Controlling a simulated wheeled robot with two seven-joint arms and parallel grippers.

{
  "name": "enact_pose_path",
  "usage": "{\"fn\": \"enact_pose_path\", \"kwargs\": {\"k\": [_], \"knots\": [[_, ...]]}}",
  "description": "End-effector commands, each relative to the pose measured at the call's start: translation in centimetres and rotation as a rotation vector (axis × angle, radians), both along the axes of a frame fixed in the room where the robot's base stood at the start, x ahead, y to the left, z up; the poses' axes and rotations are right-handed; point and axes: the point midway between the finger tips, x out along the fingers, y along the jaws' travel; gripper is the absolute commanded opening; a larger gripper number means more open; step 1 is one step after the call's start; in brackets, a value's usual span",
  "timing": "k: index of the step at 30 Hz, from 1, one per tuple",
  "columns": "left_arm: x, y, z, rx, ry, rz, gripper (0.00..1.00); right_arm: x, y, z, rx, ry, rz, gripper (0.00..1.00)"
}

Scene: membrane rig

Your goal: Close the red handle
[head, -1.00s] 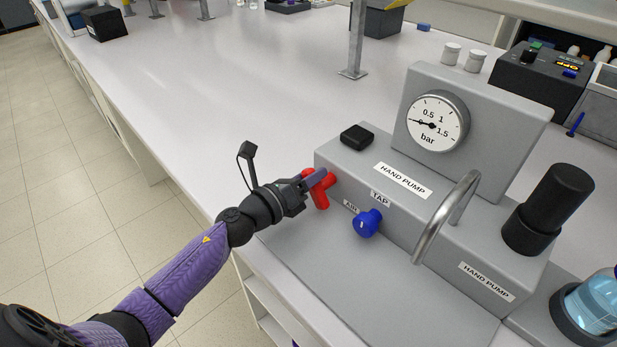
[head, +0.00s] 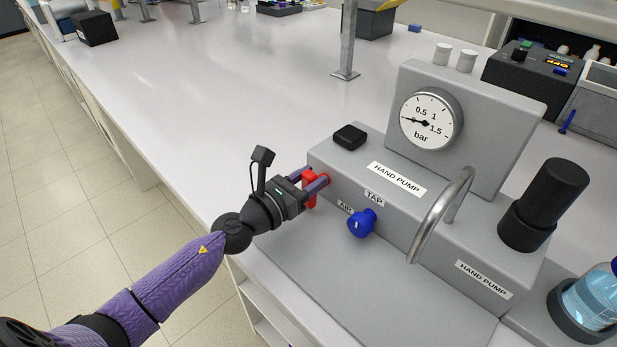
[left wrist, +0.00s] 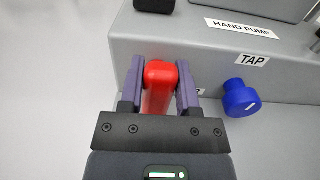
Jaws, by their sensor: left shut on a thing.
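The red handle (head: 311,188) sits on the left part of the front face of the grey hand pump box (head: 390,212). In the left wrist view the red handle (left wrist: 158,85) lies between the two purple fingers, its bar pointing toward the wrist. My left gripper (head: 317,181) is shut on the red handle, with a finger on each side of it. The gripper's fingers hide part of the handle in the head view. My right gripper is not in view.
A blue tap knob (head: 361,222) stands just right of the red handle, also in the left wrist view (left wrist: 240,98). A curved metal lever (head: 440,215), a pressure gauge (head: 430,119) and a black cylinder (head: 543,205) are farther right.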

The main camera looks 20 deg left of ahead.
Motion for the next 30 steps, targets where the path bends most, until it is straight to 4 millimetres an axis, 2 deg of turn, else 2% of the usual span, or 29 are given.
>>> {"fn": "enact_pose_path", "kwargs": {"k": [14, 15, 19, 27, 30], "knots": [[-0.06, -0.07, -0.18, 0.014, 0.000, -0.002, 0.00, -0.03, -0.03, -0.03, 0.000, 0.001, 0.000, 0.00], [-0.06, -0.07, -0.19, 0.013, 0.000, -0.002, 0.48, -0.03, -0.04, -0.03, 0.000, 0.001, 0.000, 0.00], [-0.04, -0.06, -0.14, 0.012, -0.001, -0.001, 0.75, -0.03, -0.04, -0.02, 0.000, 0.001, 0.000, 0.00], [-0.05, -0.03, -0.07, 0.011, -0.002, -0.001, 0.76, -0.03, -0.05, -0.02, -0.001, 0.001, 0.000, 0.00], [-0.74, 0.22, -0.20, 0.010, 0.000, 0.000, 0.76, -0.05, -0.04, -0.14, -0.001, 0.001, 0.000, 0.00]]}}
